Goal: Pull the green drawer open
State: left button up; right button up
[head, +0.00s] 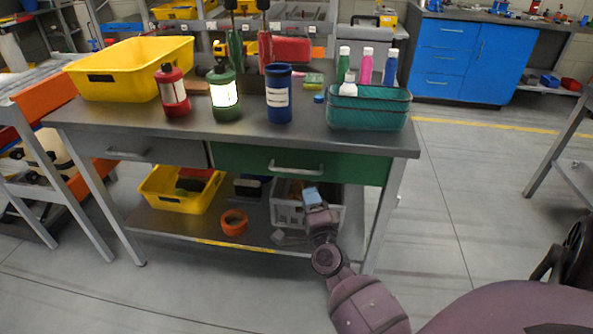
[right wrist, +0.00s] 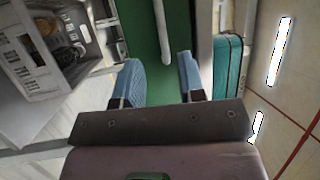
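The green drawer (head: 235,157) is in the right half of the workbench front, under the top, and looks closed. Its pale bar handle (head: 297,167) runs horizontally across its front. My right gripper (head: 313,192) is just below the handle in the head view. In the right wrist view my right gripper (right wrist: 160,78) has its two blue fingertips spread apart with nothing between them. The handle (right wrist: 161,30) lies ahead, in line with the gap, and the green drawer front (right wrist: 180,40) is behind it. I cannot tell the exact distance to the handle. My left gripper is out of view.
On the workbench top (head: 190,135) stand a yellow bin (head: 130,65), a teal basket (head: 370,112) and several bottles. A grey drawer (head: 150,150) is left of the green one. The lower shelf holds a grey crate (head: 290,212) behind my gripper.

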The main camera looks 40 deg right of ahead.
aim_at(300, 171)
jog(key=x, duration=1)
jog(key=shift+r+b, duration=0.1)
jog(key=shift+b, duration=0.2)
grip_shut()
